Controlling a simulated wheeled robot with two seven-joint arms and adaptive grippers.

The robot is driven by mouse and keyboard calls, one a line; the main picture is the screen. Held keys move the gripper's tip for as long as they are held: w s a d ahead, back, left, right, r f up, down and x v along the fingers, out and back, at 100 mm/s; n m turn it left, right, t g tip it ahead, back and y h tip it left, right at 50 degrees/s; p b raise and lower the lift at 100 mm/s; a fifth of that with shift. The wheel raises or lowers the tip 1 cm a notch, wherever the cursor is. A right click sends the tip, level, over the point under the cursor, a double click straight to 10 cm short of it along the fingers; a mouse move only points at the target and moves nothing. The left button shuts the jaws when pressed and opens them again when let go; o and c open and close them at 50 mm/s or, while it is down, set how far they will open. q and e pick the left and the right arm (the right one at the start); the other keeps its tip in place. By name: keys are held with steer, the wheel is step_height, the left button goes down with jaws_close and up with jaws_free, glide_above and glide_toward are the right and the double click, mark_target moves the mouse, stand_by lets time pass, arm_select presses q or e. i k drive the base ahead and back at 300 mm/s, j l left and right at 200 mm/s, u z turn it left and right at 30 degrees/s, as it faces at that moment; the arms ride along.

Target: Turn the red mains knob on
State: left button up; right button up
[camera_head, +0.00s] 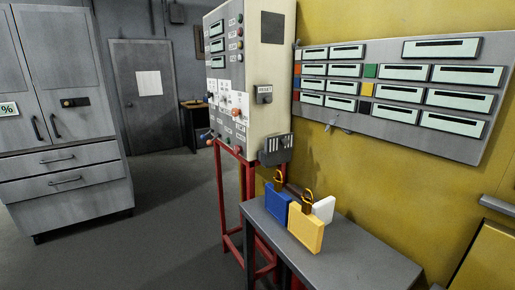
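The control cabinet (264,70) stands on a red frame (249,185) in the middle of the view, its front panel turned to the left and seen at a steep angle. Small red parts show on that panel: one on a white plate (236,112) and one near the lower edge (238,150). An orange-red knob-like part (210,142) sticks out at the panel's lower left. They are too small to tell which is the mains knob or how it is turned. Neither of my grippers is in view.
A grey table (350,250) in front of the cabinet carries blue (277,203), yellow (306,230) and white (324,208) tags or padlocks. A board of card slots (400,112) hangs on the yellow wall. Grey cupboards (60,160) stand left; the floor (165,215) between is clear.

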mark_target(237, 149)
steer(key=i+j+z, duration=0.5)
steer(key=j+z, duration=0.25)
steer(key=i+j+z, duration=0.2)
steer(key=j+z, duration=0.15)
